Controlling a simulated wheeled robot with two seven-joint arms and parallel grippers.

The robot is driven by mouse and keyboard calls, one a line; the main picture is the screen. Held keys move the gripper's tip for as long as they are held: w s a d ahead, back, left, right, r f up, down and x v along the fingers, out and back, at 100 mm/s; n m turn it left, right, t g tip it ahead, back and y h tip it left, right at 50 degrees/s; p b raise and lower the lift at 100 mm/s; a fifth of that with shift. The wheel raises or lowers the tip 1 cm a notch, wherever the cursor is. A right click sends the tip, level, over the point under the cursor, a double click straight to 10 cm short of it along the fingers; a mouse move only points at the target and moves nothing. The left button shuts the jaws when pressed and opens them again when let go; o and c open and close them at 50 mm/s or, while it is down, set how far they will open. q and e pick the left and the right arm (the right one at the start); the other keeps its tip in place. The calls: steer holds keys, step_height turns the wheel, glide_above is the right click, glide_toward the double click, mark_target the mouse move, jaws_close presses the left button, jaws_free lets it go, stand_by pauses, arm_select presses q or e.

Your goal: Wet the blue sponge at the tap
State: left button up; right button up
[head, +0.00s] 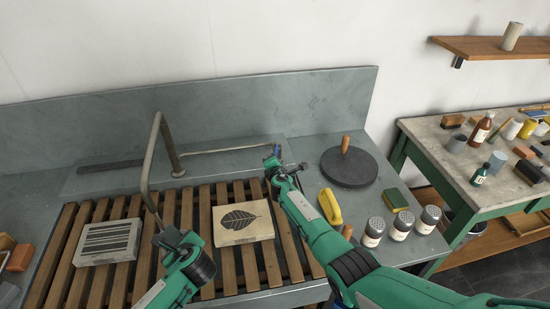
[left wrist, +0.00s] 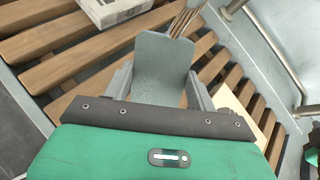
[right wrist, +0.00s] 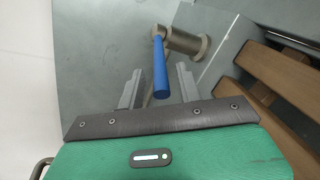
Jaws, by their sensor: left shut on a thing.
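The tap (head: 157,130) has a bent grey pipe curving forward over the slatted rack; its lower end is just above my left gripper. My left gripper (head: 172,240) is shut on a flat blue-grey block, which I take for the blue sponge (left wrist: 162,60). It sits between the fingers in the left wrist view; thin brownish strands show behind its upper edge. My right gripper (head: 278,172) is at the tap's blue lever (right wrist: 160,68), at the sink's back. The fingers are apart, with the lever between them and a gap on each side.
The wooden slatted rack (head: 187,215) carries a striped block (head: 108,242) and a leaf-print block (head: 243,222). Right of my right arm are a dark round slab (head: 348,168), a yellow tool (head: 330,207), a green-yellow sponge (head: 395,199) and several shakers (head: 402,226). A cluttered table (head: 440,150) stands further right.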

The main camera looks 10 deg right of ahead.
steer(key=shift+w+d+f, duration=0.1)
steer(key=shift+w+d, duration=0.2)
steer(key=shift+w, duration=0.3)
jaws_close()
